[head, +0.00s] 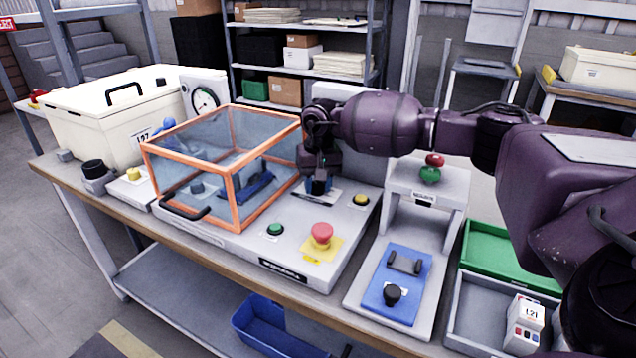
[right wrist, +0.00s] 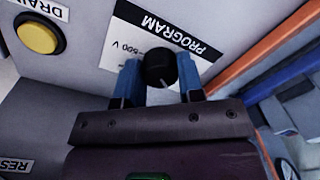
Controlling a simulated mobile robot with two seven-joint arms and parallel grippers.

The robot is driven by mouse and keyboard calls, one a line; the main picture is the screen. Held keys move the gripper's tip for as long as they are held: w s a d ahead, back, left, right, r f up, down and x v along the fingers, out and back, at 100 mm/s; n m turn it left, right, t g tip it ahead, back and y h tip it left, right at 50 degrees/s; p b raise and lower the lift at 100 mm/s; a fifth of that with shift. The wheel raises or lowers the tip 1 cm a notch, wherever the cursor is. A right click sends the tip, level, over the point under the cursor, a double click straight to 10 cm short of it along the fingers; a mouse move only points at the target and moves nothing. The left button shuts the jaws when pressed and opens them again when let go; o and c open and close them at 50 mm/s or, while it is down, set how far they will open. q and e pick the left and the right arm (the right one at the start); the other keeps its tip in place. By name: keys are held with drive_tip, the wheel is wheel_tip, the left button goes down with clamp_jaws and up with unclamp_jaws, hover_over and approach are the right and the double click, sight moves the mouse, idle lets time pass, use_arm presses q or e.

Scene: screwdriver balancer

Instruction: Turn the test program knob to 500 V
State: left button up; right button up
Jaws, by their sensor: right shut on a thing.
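The test program knob (right wrist: 157,69) is a round black knob on a light panel in the right wrist view. A black PROGRAM label (right wrist: 168,28) sits beside it, and a white scale strip reads "500 V" to the knob's left. My right gripper (right wrist: 160,80) has its blue fingertips on either side of the knob and is shut on it. A small pale mark shows at the knob's lower edge; its exact setting is hard to read. My left gripper is not in view.
An orange-framed clear cover (head: 235,185) stands close to the left of the gripper. A yellow button (head: 361,199), a green button (head: 275,230) and a red emergency button (head: 321,234) are nearby. A grey stand (head: 430,185) is to the right.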

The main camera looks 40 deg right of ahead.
sight(319, 185)
drive_tip(key=m, duration=0.2)
drive_tip(key=m+p, duration=0.1)
drive_tip(key=m, duration=0.2)
drive_tip(key=shift+r+m, duration=0.2)
drive_tip(key=shift+m, duration=0.1)
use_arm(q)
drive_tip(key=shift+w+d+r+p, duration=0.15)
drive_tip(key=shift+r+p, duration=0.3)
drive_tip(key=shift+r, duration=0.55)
use_arm(e)
drive_tip(key=m, duration=0.5)
drive_tip(key=shift+h, duration=0.3)
drive_tip(key=shift+f, duration=0.1)
drive_tip(key=o, duration=0.9)
drive_tip(key=shift+o, duration=0.2)
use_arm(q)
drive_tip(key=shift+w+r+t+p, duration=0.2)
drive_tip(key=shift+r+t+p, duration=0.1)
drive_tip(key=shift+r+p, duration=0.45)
use_arm(e)
wheel_tip(319, 185, up, 11)
drive_tip(key=shift+s+f, duration=0.15)
drive_tip(key=shift+s, duration=0.15)
